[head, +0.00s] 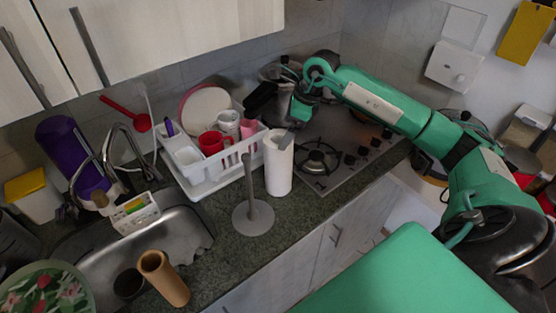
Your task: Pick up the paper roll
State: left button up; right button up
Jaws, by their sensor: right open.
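The white paper roll (278,172) stands upright on the counter, between the dish rack and the gas hob. My right arm reaches in from the right, and its right gripper (284,122) is over the top of the roll, pointing down. The gripper is open. A grey fingertip overlaps the roll's upper edge; I cannot tell whether it touches. Part of the jaws is hard to make out against the dark pot behind. My left gripper is not in view.
A grey stand (253,217) with an upright rod is just left of the roll. The white dish rack (205,188) holds cups and plates behind it. The hob (345,160) lies to the right. A sink (180,245) and brown cylinder (163,279) are front left.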

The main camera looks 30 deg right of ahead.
aim_at(277, 141)
jog(key=shift+a+p+x, duration=0.25)
jog(key=shift+p+x, duration=0.5)
jog(key=shift+x, duration=0.4)
jog(key=p+x, duration=0.2)
jog(key=x, duration=0.1)
jog(key=shift+a, duration=0.3)
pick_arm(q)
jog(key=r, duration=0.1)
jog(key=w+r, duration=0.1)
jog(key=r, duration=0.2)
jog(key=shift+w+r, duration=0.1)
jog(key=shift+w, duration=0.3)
pick_arm(e)
jog(key=shift+a+f, duration=0.1)
jog(key=shift+f, duration=0.45)
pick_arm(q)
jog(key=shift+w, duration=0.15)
pick_arm(e)
jog(key=shift+w, duration=0.1)
jog(key=c, duration=1.4)
